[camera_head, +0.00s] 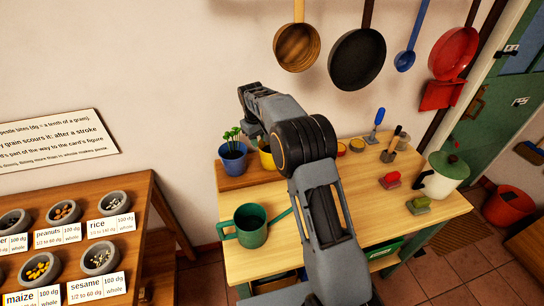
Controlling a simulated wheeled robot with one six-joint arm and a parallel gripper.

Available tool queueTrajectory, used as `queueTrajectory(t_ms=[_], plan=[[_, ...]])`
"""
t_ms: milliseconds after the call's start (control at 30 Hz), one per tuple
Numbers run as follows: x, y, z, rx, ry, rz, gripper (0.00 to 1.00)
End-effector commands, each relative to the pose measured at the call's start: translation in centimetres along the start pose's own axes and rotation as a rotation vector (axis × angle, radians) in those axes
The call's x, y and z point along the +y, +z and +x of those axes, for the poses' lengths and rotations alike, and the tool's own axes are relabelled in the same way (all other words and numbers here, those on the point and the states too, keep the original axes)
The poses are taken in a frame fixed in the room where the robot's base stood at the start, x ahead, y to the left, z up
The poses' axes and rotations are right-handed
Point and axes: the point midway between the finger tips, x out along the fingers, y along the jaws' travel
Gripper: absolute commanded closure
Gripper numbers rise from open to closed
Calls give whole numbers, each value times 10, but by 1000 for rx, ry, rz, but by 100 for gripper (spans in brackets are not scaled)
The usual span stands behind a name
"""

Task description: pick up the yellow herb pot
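The yellow herb pot (266,159) stands at the back left of the wooden workbench, just right of a blue pot. My arm covers most of it; only part of its yellow side shows. My arm rises from the bottom middle, bends at a dark joint, and its far end reaches toward the upper left, above the pots. The fingers of my gripper cannot be made out behind the arm. Whether they touch the yellow pot cannot be seen.
A blue herb pot (232,158) with green sprouts stands close left. A green watering can (250,226) stands at the bench's front left. Small yellow and red pots, tools, brushes and a pale green pot (444,176) are at right. Pans (357,58) hang above.

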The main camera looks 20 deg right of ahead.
Motion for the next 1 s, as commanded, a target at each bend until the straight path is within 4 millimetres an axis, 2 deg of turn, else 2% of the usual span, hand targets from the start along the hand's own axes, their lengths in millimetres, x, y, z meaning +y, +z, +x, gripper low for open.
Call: queueTrajectory(t_ms=[267, 600, 900, 1000], plan=[[1, 1, 16, -3, -1, 0, 66], [2, 1, 57, -1, 0, 0, 66], [2, 1, 62, 0, 0, 0, 66], [2, 1, 62, 0, 0, 0, 74]])
